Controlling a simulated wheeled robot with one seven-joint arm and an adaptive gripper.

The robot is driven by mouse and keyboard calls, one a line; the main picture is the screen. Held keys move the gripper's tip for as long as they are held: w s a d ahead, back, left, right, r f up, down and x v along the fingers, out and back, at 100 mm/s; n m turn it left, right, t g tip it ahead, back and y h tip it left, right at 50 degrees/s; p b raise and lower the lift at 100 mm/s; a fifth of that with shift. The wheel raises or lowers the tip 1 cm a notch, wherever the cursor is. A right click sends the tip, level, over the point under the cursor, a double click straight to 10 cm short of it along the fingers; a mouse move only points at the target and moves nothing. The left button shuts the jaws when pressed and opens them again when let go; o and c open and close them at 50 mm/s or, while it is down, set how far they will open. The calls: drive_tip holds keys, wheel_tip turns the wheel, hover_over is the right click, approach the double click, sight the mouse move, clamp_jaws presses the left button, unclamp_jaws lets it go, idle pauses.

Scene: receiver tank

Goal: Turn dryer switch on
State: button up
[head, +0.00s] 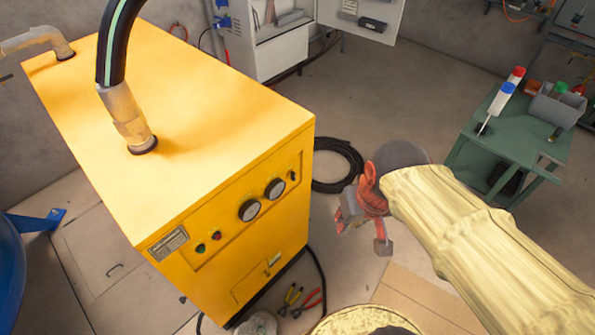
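The yellow dryer cabinet (225,125) stands at the left in the head view. Its front panel carries two round gauges, a green button (200,248), a red button (217,236) and a small dark switch (293,176) near the right upper corner. The switch is too small for its position to be read. My gripper (363,233) is to the right of the panel, over the floor, apart from the cabinet. Its two grey finger ends look spread with a gap between them, and nothing shows between them.
A black hose (120,45) rises from the cabinet top. A coiled black hose (338,165) lies on the floor beside the cabinet. Pliers (300,300) lie at its foot. A green table (515,140) with bottles stands at the right. The floor between is mostly clear.

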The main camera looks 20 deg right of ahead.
drive_tip(key=shift+o, duration=0.6)
drive_tip(key=f, duration=0.1)
drive_tip(key=f+m+g+y+p, duration=0.1)
drive_tip(key=f+m+g, duration=0.1)
drive_tip(key=f, duration=0.1)
drive_tip(key=shift+w+a+y+p, duration=0.1)
drive_tip(key=shift+a+y+p, duration=0.2)
drive_tip(key=shift+p, duration=0.05)
drive_tip(key=w+a+f+m+g+y+p, duration=0.1)
drive_tip(key=a+f+m+g+y+p, duration=0.15)
drive_tip(key=a+f+m+y, duration=0.2)
drive_tip(key=m+t+p, duration=0.4)
drive_tip(key=m+t, duration=0.9)
drive_tip(key=m, duration=0.9)
approach(294, 173)
drive_tip(key=shift+y, duration=0.35)
drive_tip(key=x, duration=0.4)
drive_tip(key=b+x, duration=0.1)
drive_tip(key=x, duration=0.3)
drive_tip(key=shift+w+d+f+b, duration=0.1)
drive_tip(key=shift+d+b, duration=0.1)
drive_tip(key=shift+b, duration=0.1)
drive_tip(key=c, duration=0.4)
clamp_jaws()
